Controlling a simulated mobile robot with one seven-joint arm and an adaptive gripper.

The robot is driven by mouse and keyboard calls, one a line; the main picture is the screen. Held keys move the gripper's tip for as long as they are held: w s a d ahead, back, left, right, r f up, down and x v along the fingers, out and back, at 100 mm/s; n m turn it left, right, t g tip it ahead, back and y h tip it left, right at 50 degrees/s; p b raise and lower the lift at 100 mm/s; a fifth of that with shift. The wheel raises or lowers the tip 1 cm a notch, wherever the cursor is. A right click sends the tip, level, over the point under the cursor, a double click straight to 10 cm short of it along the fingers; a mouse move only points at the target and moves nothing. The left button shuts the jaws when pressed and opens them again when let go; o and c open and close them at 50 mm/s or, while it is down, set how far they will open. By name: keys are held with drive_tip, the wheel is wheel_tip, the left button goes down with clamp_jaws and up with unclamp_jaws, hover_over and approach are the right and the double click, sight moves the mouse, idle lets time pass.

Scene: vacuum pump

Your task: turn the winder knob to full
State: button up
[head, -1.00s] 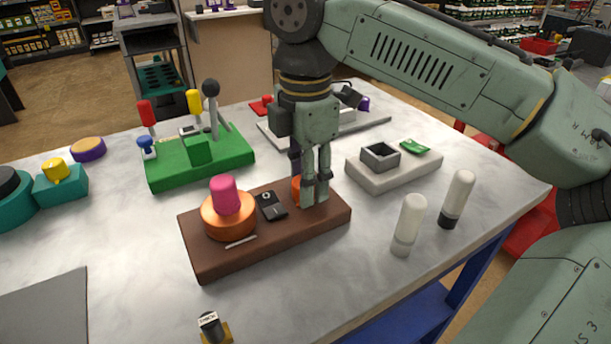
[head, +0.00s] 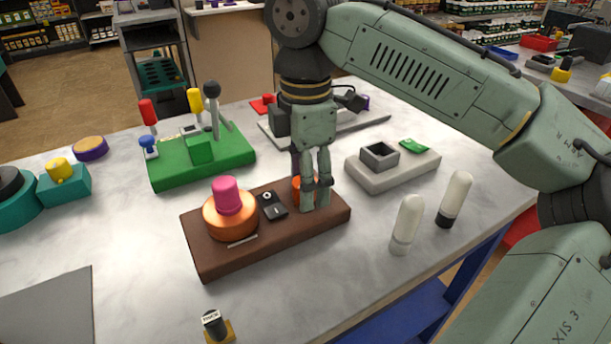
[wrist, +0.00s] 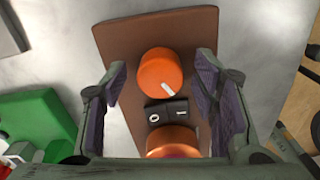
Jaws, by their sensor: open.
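An orange knob (wrist: 160,74) with a white pointer line sits at one end of a brown board (wrist: 150,35). In the wrist view its pointer is toward the lower right, near the rocker switch. My gripper (wrist: 162,66) is open, with one finger on each side of the knob and a visible gap to both. In the head view my gripper (head: 315,207) points down at the right end of the board (head: 225,262), and its fingers hide most of the orange knob (head: 297,186). I cannot tell the exact fingertip height.
A black 0/1 rocker switch (wrist: 166,112) lies beside the knob. A copper dial (head: 229,222) with a pink top (head: 228,195) stands at the board's other end. A green lever block (head: 200,160), a grey tray block (head: 392,172) and two white-topped cylinders (head: 407,222) stand around the board.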

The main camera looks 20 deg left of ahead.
drive_tip(key=shift+r, duration=0.1)
wheel_tip(320, 180, up, 12)
idle(0.6)
